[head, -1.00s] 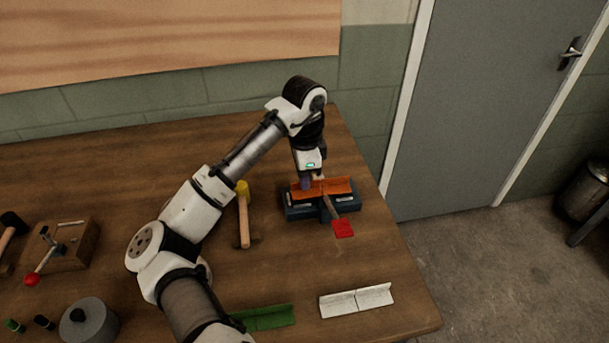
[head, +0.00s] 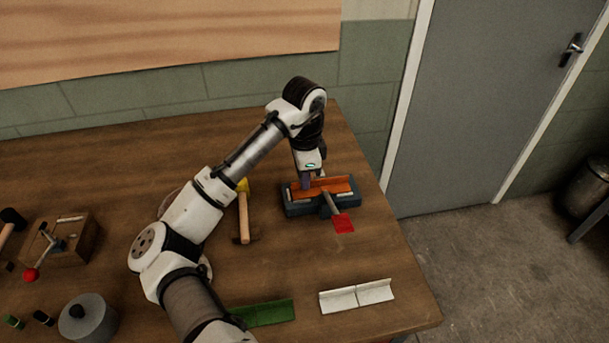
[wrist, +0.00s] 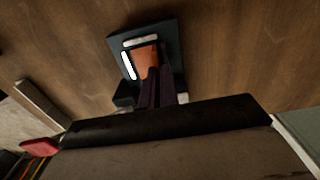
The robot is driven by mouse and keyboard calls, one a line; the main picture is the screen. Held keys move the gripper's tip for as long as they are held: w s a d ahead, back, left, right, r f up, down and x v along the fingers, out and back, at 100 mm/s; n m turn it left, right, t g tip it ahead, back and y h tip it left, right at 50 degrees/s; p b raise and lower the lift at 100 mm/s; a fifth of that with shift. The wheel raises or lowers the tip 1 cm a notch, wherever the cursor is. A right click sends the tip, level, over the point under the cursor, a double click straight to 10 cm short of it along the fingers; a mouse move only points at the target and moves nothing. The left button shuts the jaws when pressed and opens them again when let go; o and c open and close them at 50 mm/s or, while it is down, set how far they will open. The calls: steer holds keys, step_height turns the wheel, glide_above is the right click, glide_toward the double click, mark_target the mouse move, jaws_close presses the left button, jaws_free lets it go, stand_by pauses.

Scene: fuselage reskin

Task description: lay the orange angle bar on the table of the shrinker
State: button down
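The orange angle bar (head: 338,185) sits low over the shrinker (head: 294,208), a dark blue-grey block with light strips and a red-ended lever (head: 343,222). The bar looks down on the shrinker's table; full contact along its length cannot be made out. My gripper (head: 312,184) points down at the bar's left half. In the wrist view the dark fingers (wrist: 159,88) are close together on the orange bar (wrist: 146,56), above the shrinker (wrist: 171,42). They seem shut on its upright flange and hide part of it.
A yellow-headed hammer (head: 243,215) lies left of the shrinker. A white angle bar (head: 357,297) and a green one (head: 265,313) lie near the front edge. A wooden block with a red-knobbed lever (head: 70,245) and a grey round pot (head: 88,318) stand at left.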

steer(key=c, duration=1.6)
jaws_free()
